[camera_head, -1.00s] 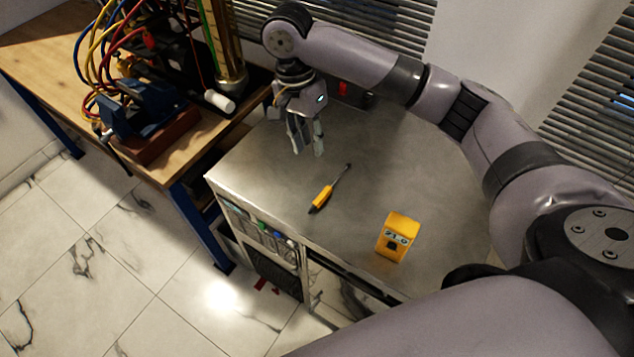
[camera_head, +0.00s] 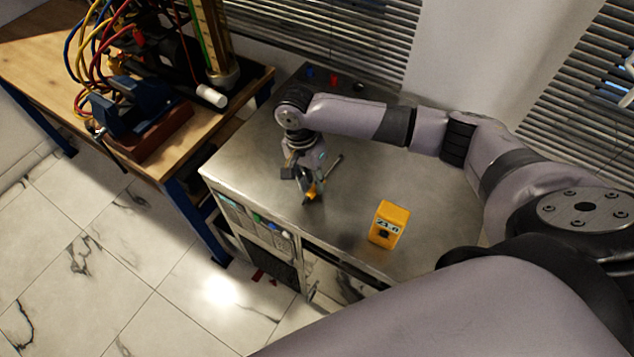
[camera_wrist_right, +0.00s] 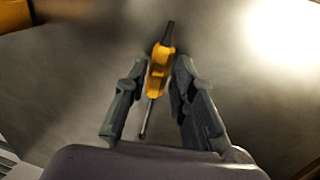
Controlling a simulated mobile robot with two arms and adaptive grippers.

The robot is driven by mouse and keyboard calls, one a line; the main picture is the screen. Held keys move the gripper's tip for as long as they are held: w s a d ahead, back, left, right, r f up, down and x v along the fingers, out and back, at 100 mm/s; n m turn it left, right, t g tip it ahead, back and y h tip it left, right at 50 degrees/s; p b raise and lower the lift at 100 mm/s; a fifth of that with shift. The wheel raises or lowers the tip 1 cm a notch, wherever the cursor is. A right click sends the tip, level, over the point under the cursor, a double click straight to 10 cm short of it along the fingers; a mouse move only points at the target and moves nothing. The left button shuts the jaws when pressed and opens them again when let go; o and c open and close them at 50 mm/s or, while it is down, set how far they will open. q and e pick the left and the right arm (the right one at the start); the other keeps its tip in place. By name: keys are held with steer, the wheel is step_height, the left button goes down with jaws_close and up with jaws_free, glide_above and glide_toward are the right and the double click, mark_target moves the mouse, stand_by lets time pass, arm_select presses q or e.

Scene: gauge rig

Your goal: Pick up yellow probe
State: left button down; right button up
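In the right wrist view the probe (camera_wrist_right: 158,72) lies between the two fingers of my right gripper (camera_wrist_right: 160,66). The fingers stand apart, one on each side of the yellow handle, with narrow gaps visible. I cannot tell how high the fingertips are above the worktop. My left gripper is in neither view.
A yellow meter (camera_head: 389,225) with a small display stands on the metal worktop (camera_head: 345,205), right of the probe. A wooden bench (camera_head: 45,65) with a blue vise (camera_head: 135,108), cables and a white cylinder (camera_head: 212,96) is at left. The worktop's right part is clear.

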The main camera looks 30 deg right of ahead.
steer(key=shift+s+f, duration=0.1)
steer(key=shift+f, duration=0.55)
steer(key=shift+c, duration=0.5)
jaws_close()
steer(key=shift+r, duration=0.2)
